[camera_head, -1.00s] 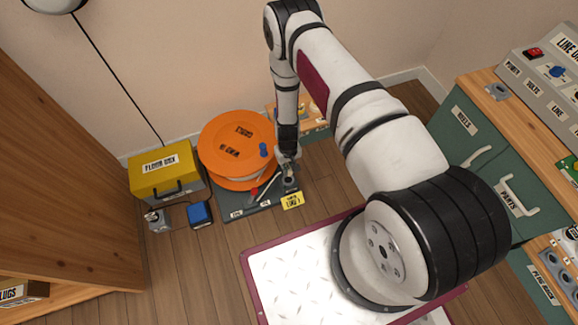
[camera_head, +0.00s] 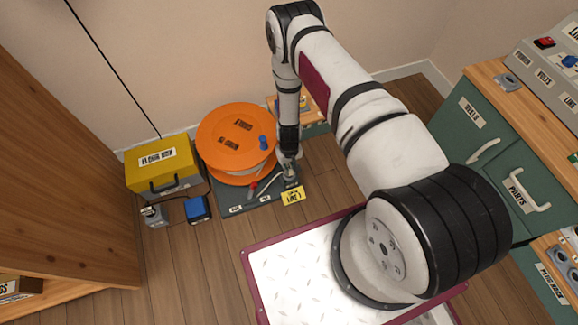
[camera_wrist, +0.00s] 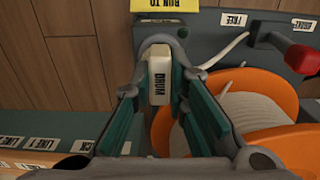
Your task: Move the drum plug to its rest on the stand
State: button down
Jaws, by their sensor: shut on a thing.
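The drum plug (camera_wrist: 160,82) is a pale block marked DRUM, between the teal fingers of my gripper in the wrist view. My gripper (camera_head: 289,167) is shut on it, above the right part of the dark stand (camera_head: 232,199) in the head view. A grey rounded fitting (camera_wrist: 163,44) on the stand lies right by the plug's far end. I cannot tell whether the plug is seated in it. The orange cable drum (camera_head: 232,135) stands on the stand, left of my gripper. In the head view the plug is too small to make out.
A yellow sign (camera_head: 292,196) sits at the stand's front right corner. A red-handled lever (camera_wrist: 302,58) by the FREE label and a pale cable (camera_wrist: 235,45) are close to my gripper. The yellow floor box (camera_head: 163,163) and a blue block (camera_head: 196,208) stand left.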

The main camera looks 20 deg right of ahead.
jog(key=shift+f+b, duration=0.65)
jog(key=shift+f, duration=0.05)
dwell(0.4)
jog(key=c, duration=1.5)
grip_release()
jog(key=c, duration=0.3)
jog(key=shift+r+p, duration=2.5)
jog(key=shift+r, duration=1.3)
